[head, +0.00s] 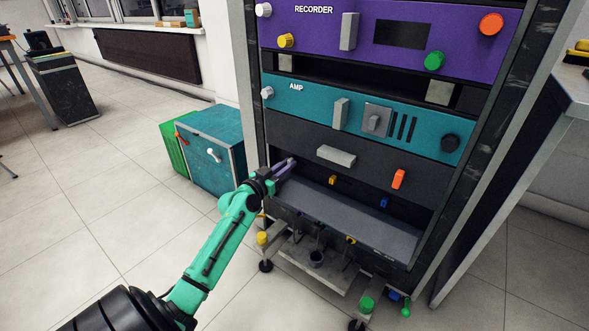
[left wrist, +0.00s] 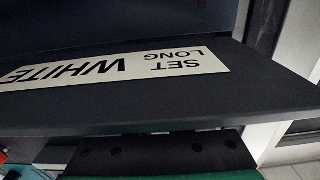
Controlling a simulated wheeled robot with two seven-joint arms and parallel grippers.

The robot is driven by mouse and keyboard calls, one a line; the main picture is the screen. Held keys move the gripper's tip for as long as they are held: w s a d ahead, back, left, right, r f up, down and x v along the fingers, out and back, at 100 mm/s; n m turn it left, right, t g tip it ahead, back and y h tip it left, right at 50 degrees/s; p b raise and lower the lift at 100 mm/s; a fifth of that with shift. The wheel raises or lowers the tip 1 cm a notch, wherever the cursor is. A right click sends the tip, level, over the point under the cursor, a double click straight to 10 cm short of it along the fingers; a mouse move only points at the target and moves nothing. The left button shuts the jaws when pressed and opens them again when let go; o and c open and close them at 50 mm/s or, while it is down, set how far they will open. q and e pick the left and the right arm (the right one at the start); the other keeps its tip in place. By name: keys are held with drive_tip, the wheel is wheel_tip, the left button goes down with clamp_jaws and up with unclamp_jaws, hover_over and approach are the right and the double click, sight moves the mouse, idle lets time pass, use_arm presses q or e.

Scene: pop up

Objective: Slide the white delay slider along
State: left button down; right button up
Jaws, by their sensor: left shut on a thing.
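In the head view my left gripper (head: 287,165) reaches into the low recess of the rack, at its left end. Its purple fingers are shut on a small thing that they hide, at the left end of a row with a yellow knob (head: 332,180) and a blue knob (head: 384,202). From that place it appears to be the white delay slider, but no white part shows. In the left wrist view a white label (left wrist: 120,68) reading SET LONG WHITE lies on a dark surface (left wrist: 200,102); no fingers show there. My right gripper is in neither view.
Above the recess is a dark drawer with a grey handle (head: 336,156) and an orange knob (head: 398,179). The teal AMP unit (head: 310,104) and purple RECORDER unit (head: 400,12) sit higher. A teal box (head: 214,148) stands left of the rack.

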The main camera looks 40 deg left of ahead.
sight(303, 164)
use_arm(q)
drive_tip(key=shift+d+p, duration=1.35)
drive_tip(key=shift+d, duration=0.45)
drive_tip(key=c, duration=0.8)
unclamp_jaws()
drive_tip(key=shift+s, duration=0.55)
drive_tip(key=s+p, duration=0.1)
drive_tip(key=s, duration=1.2)
drive_tip(key=shift+s+d+p, duration=0.15)
drive_tip(key=shift+s+p, duration=0.15)
drive_tip(key=shift+p, duration=0.1)
